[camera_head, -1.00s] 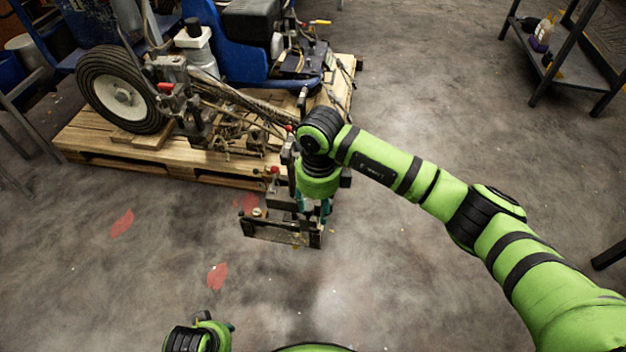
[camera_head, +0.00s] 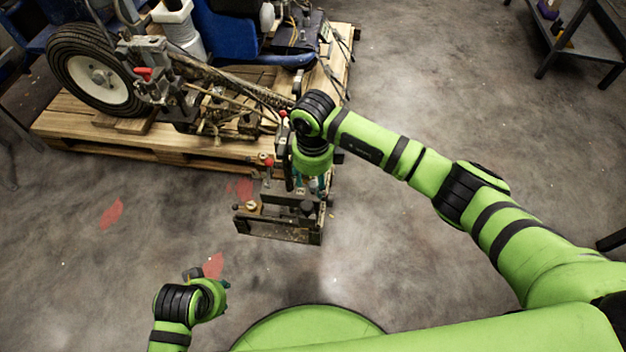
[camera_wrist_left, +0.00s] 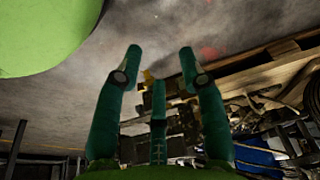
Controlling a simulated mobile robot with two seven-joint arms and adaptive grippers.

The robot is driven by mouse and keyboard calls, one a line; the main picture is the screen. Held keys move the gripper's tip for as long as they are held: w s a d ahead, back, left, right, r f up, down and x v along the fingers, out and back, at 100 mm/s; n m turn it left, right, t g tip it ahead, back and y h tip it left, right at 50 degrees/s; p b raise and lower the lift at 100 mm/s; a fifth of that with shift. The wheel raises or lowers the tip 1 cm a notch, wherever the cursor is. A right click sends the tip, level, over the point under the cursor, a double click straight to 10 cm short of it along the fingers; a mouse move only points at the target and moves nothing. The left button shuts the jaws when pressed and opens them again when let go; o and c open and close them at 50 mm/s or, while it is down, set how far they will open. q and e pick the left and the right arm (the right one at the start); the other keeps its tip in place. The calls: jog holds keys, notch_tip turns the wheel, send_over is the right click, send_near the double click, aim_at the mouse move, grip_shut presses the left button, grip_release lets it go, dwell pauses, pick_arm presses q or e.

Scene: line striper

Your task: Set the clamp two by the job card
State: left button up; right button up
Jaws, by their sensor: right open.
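A dark metal frame (camera_head: 278,228) with a small round knob (camera_head: 252,206) and a red-topped lever (camera_head: 268,163) stands in front of the pallet in the head view. I cannot tell which part is clamp two, and I see no readable job card. My right gripper (camera_head: 321,188) points down at the right side of this frame, partly hidden by its wrist. It is open; whether it touches the frame is unclear. My left gripper (camera_head: 212,280) is low in the head view, apart from the frame. In the left wrist view its green fingers (camera_wrist_left: 158,65) are spread and empty.
The line striper, with its wheel (camera_head: 95,72) and blue seat (camera_head: 225,35), rests on a wooden pallet (camera_head: 60,125) behind the frame. A dark shelf (camera_head: 575,45) stands at the upper right. The concrete floor to the right and front is mostly clear.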

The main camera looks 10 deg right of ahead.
pick_arm(q)
jog(key=shift+r, duration=0.25)
pick_arm(e)
jog(key=shift+f, duration=0.4)
grip_shut()
jog(key=shift+r, duration=0.1)
jog(key=shift+s+a+p, duration=0.25)
jog(key=shift+s+p, duration=0.5)
jog(key=shift+s, duration=0.2)
pick_arm(q)
jog(key=f, duration=0.4)
jog(key=shift+s, duration=0.2)
pick_arm(e)
jog(key=shift+s+a, duration=0.1)
jog(key=shift+s, duration=0.15)
grip_release()
pick_arm(q)
jog(key=shift+r, duration=0.1)
